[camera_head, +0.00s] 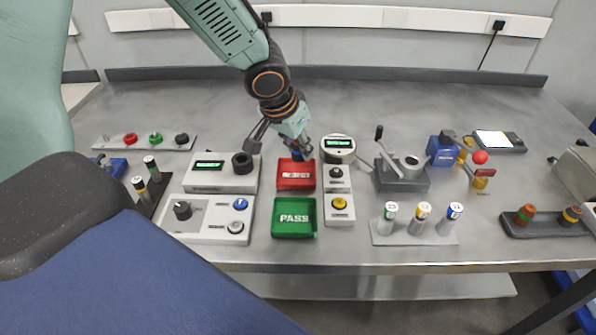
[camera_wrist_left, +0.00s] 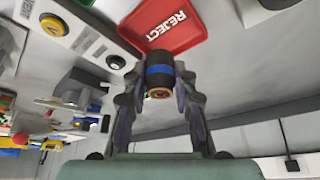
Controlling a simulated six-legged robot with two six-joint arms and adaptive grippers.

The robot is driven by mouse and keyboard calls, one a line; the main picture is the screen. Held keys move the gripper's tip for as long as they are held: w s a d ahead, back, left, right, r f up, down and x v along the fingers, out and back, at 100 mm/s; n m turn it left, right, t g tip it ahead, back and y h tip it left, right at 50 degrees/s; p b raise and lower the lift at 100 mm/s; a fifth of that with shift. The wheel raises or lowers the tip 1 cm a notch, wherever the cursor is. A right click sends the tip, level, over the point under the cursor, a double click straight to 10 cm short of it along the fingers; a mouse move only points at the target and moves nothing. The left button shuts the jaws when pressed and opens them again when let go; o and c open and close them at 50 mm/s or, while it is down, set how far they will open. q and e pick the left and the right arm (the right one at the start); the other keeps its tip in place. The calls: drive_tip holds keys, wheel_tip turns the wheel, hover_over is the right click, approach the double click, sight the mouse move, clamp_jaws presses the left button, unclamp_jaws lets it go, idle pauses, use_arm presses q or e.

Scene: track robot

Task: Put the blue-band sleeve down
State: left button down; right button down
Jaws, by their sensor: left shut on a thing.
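The blue-band sleeve (camera_wrist_left: 158,75) is a short dark cylinder with a blue band and a brownish open end. In the left wrist view it stands between the two fingers of my left gripper (camera_wrist_left: 157,82), which is shut on it. In the head view my left gripper (camera_head: 299,148) is low over the bench, just behind the red REJECT tray (camera_head: 296,174). The sleeve is mostly hidden there. The tray also shows in the left wrist view (camera_wrist_left: 173,20), beside the sleeve. I cannot tell whether the sleeve touches the bench. My right gripper is not in view.
A green PASS tray (camera_head: 294,218) stands in front of the red one. A grey display unit (camera_head: 222,178) is to the left, and a round display device (camera_head: 338,147) is close on the right. The bench (camera_head: 330,105) behind the gripper is clear.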

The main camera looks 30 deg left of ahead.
sight(295, 159)
use_arm(q)
drive_tip(key=shift+a+f, duration=0.15)
drive_tip(key=shift+f, duration=0.55)
drive_tip(key=shift+w+a+f, duration=0.15)
drive_tip(key=shift+a+f, duration=0.05)
drive_tip(key=shift+f, duration=0.1)
drive_tip(key=shift+a+f+b, duration=0.2)
drive_tip(key=shift+f+b, duration=0.7)
drive_tip(key=shift+f, duration=0.15)
drive_tip(key=shift+s+d+f+b, duration=0.15)
drive_tip(key=shift+s+f+b, duration=0.05)
drive_tip(key=shift+f+b, duration=0.15)
drive_tip(key=shift+w+d+f, duration=0.1)
drive_tip(key=shift+d+f, duration=0.15)
drive_tip(key=shift+a+f, duration=0.1)
drive_tip(key=shift+a, duration=0.25)
drive_tip(key=shift+d+f+b, duration=0.1)
drive_tip(key=shift+d+b, duration=0.05)
drive_tip(key=shift+b, duration=0.25)
drive_tip(key=c, duration=1.5)
unclamp_jaws()
drive_tip(key=shift+d, duration=0.1)
drive_tip(key=shift+o, duration=0.7)
drive_tip(key=shift+f, duration=0.1)
